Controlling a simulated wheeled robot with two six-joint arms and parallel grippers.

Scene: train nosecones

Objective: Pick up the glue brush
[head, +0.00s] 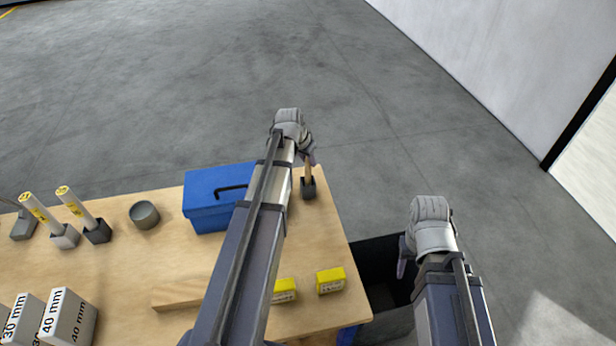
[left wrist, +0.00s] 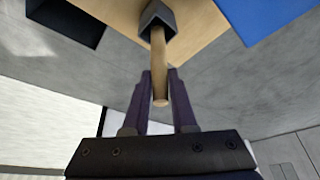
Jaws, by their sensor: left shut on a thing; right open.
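The glue brush (head: 309,172) has a pale wooden handle and stands upright in a small dark grey holder (head: 308,191) at the far right corner of the table. My left gripper (head: 312,160) is at the upper part of the handle and shut on it. In the left wrist view, the handle (left wrist: 158,50) runs between the two dark fingers (left wrist: 159,74), with its lower end still inside the holder (left wrist: 158,18). The bristles are hidden in the holder. My right gripper (head: 402,262) is open, off the right edge of the table.
A blue toolbox (head: 205,200) stands left of the holder. Two yellow boxes (head: 331,280), a wooden strip (head: 180,294), a grey cup (head: 144,215), tubes in holders (head: 97,231) and grey 30 mm and 40 mm blocks (head: 70,318) are on the table (head: 150,265). A dark bin (head: 378,265) is beside it.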

